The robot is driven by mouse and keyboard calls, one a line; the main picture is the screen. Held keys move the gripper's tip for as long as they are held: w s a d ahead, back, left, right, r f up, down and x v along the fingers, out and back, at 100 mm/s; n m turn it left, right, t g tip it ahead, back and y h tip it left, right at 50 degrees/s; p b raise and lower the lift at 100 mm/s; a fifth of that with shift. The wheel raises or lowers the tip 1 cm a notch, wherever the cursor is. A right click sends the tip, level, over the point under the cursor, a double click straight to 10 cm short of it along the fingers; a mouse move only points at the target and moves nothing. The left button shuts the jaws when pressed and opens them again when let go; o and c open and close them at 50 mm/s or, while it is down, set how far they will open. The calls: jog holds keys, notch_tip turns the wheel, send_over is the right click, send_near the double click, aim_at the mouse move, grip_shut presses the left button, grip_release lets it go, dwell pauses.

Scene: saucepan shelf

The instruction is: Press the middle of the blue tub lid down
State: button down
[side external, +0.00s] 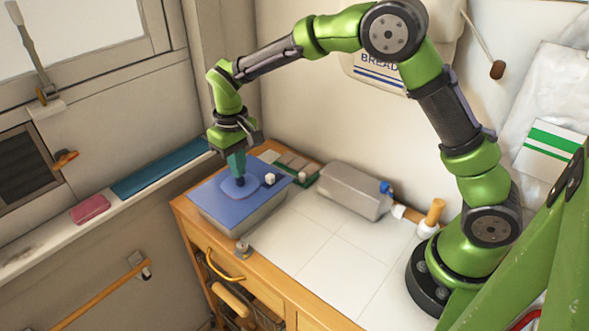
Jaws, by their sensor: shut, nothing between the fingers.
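The tub with the blue lid (211,190) stands at the far left corner of the wooden cabinet's white tiled top. The lid is flat with a raised oval in its middle, and the tub's grey side (255,219) shows below it. My gripper (239,181) points straight down over the middle of the lid. It is shut and holds nothing. Its tips appear at or very near the raised oval; I cannot tell whether they touch.
A wooden-handled item (431,218) stands near my base. The front tiles (335,265) are clear.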

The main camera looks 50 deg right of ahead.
aim_at(247, 189)
jog(key=shift+f, duration=0.6)
dwell(0.5)
jog(key=shift+r, duration=3.6)
jog(key=shift+w, duration=0.1)
jog(key=s+d+r+m+t, duration=0.1)
jog(key=s+d+r+t, duration=0.1)
jog(key=s, duration=0.6)
jog(key=s+d+r+m+t+y, duration=0.1)
jog(key=s+r, duration=0.3)
jog(key=s, duration=0.4)
jog(key=s+d+r+m+t+y, duration=0.1)
jog(key=s+d+r+m+t, duration=0.1)
jog(key=s+d+t, duration=0.2)
jog(key=s, duration=0.3)
jog(key=shift+s+r, duration=0.4)
